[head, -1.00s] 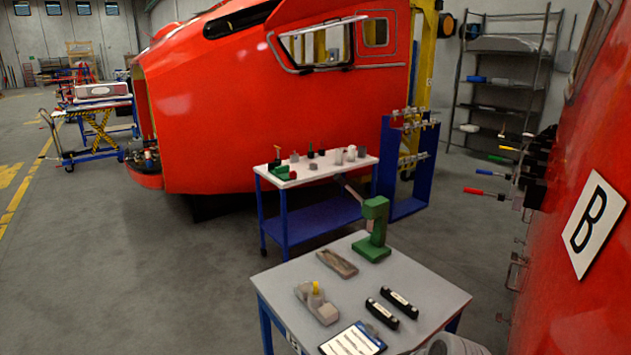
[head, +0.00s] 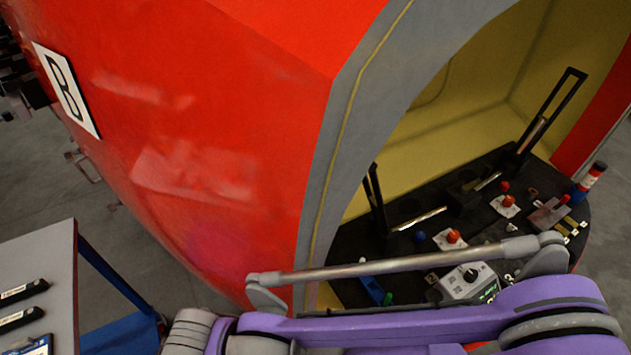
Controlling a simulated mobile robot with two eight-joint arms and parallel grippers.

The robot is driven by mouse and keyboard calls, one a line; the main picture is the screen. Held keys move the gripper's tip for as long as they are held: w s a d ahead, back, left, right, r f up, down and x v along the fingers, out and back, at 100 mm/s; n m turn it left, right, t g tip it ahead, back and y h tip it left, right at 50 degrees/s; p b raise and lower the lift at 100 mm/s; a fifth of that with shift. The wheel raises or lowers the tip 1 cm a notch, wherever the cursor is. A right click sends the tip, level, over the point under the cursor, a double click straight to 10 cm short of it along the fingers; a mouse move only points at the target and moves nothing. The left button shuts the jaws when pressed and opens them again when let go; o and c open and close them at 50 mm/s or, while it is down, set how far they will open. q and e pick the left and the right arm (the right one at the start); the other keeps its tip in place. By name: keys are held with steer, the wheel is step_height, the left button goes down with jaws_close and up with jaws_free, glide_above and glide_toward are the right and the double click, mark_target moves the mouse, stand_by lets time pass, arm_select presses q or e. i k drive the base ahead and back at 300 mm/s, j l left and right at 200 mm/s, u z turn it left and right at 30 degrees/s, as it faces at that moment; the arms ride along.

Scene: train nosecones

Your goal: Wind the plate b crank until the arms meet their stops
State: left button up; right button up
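The red nosecone (head: 230,130) bears a white sign with a black letter B (head: 66,90). Its open end shows a black plate (head: 350,245) with two upright black arm-like frames, one at the left (head: 376,200) and a taller one at the right (head: 550,112). Red knobs on white bases stand between them, one nearer (head: 453,237) and one farther (head: 506,200). I cannot pick out the crank for sure. A purple arm link of mine crosses the bottom of the head view and hides the plate's near edge. Neither gripper is in view.
A white control box with a black dial (head: 469,278) sits on the plate's near side. A red, white and blue cylinder (head: 589,183) stands at its right edge. A grey-topped table (head: 40,262) is at the lower left. Grey floor shows between table and nosecone.

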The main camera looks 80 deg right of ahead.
mark_target(464, 189)
steer(key=k, duration=0.8)
steer(key=k+z, duration=0.15)
steer(key=z, duration=0.25)
steer(key=k+z, duration=0.15)
steer(key=z, duration=0.25)
steer(key=k+l+z, duration=0.1)
steer(key=z, duration=2.05)
steer(key=j+z, duration=0.85)
steer(key=i+l, duration=0.05)
steer(key=l, duration=0.05)
